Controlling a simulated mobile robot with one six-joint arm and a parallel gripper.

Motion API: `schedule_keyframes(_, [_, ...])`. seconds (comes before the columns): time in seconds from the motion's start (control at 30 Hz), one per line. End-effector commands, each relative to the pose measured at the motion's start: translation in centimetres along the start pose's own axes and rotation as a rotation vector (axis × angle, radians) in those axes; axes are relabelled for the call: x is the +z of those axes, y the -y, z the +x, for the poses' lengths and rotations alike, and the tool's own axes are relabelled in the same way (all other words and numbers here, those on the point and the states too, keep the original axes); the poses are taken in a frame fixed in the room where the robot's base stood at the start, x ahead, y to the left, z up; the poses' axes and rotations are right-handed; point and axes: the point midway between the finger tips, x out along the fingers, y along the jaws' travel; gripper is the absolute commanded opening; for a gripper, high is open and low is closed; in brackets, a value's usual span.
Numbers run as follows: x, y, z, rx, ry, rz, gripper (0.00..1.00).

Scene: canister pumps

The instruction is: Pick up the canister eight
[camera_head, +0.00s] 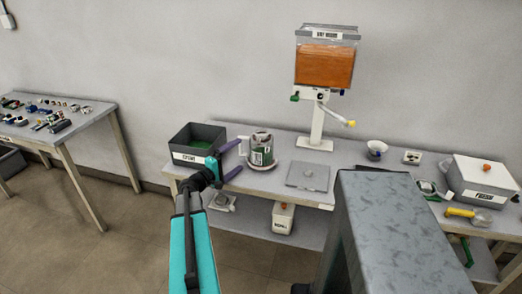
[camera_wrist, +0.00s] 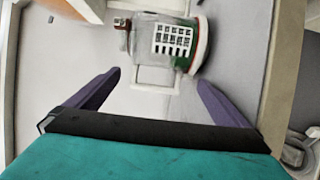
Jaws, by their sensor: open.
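A canister with a dark green and white label (camera_head: 262,149) stands upright on the left part of the workbench, on or over a pale round base. In the wrist view the canister (camera_wrist: 172,36) shows a white label with a dark grid, a green band and a red edge. I cannot read a number on it. My gripper (camera_head: 240,156) is open at the canister's left side, its purple fingers pointing towards it. In the wrist view the open gripper (camera_wrist: 160,78) has nothing between its fingertips, and the canister lies just beyond them.
A dark grey labelled bin (camera_head: 186,158) stands left of the canister, close to my gripper. A flat grey plate (camera_head: 308,176) lies to its right. A dispenser with an orange-filled tank (camera_head: 324,65) rises behind. A white box (camera_head: 482,181) stands at far right. A lower shelf holds a small white container (camera_head: 283,218).

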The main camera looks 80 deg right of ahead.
Motion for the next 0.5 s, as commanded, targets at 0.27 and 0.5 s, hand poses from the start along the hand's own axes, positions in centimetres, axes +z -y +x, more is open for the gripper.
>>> schedule_keyframes(0.27, [-0.1, -0.1, 2.5, 0.001, 0.001, -0.001, 1.00])
schedule_keyframes(0.5, [-0.1, -0.1, 5.3, 0.000, 0.001, -0.001, 1.00])
